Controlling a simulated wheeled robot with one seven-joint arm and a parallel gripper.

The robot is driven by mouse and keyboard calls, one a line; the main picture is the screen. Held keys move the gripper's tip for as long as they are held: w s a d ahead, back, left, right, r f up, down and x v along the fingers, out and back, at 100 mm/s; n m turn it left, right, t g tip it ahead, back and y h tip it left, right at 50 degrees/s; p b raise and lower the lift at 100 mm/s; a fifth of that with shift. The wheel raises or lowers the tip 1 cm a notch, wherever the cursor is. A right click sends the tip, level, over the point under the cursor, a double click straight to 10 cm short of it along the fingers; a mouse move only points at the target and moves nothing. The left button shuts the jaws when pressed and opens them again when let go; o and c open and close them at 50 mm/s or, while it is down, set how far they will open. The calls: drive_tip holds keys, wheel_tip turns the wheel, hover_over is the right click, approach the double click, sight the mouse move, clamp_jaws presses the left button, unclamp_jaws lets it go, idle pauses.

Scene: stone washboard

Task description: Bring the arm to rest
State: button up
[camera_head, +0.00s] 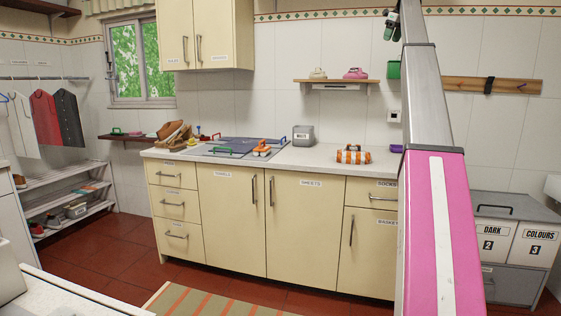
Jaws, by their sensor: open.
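A pink and silver part of my own body (440,200) rises through the right of the head view, from the bottom edge to the top edge. My gripper is not recognisable in this view. A small dark and green item (391,25) shows beside the upper end of this part; I cannot tell what it is. The part hides the right end of the counter and some wall behind it.
A cream counter (300,228) with a sink board stands ahead, bearing an orange-striped roll (353,155), a grey box (303,135) and a brown basket (173,134). Labelled bins (510,245) stand right, a shoe rack (65,195) left. Red floor lies between.

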drive_tip(key=a+f+n, duration=0.3)
drive_tip(key=a+f, duration=0.1)
drive_tip(key=f, duration=1.1)
drive_tip(key=a+f+n, duration=0.3)
drive_tip(key=a+f, duration=0.1)
drive_tip(key=f, duration=1.2)
drive_tip(key=s+a+f+n+g, duration=0.1)
drive_tip(key=s+a+f+n, duration=0.15)
drive_tip(key=f, duration=0.75)
drive_tip(key=s+a+f+n, duration=0.2)
drive_tip(key=s+a+f, duration=0.2)
drive_tip(key=f, duration=0.5)
drive_tip(key=s+a+f+n+g, duration=0.1)
drive_tip(key=s+a+f+n, duration=0.2)
drive_tip(key=f, duration=0.7)
drive_tip(key=s+a+f+n, duration=0.4)
drive_tip(key=s+f+n, duration=0.1)
drive_tip(key=s+f, duration=0.6)
drive_tip(key=s+a+f+n+g+h, duration=0.1)
drive_tip(key=s+a+f+n, duration=0.4)
drive_tip(key=s+f, duration=0.7)
drive_tip(key=s+a+f+n+h, duration=0.1)
drive_tip(key=s+a+f+n, duration=0.3)
drive_tip(key=s+f, duration=0.8)
drive_tip(key=s+n, duration=0.2)
drive_tip(key=s, duration=0.2)
drive_tip(key=shift+a+f+g, duration=0.2)
drive_tip(key=shift+a+g, duration=0.05)
drive_tip(key=shift+g, duration=0.15)
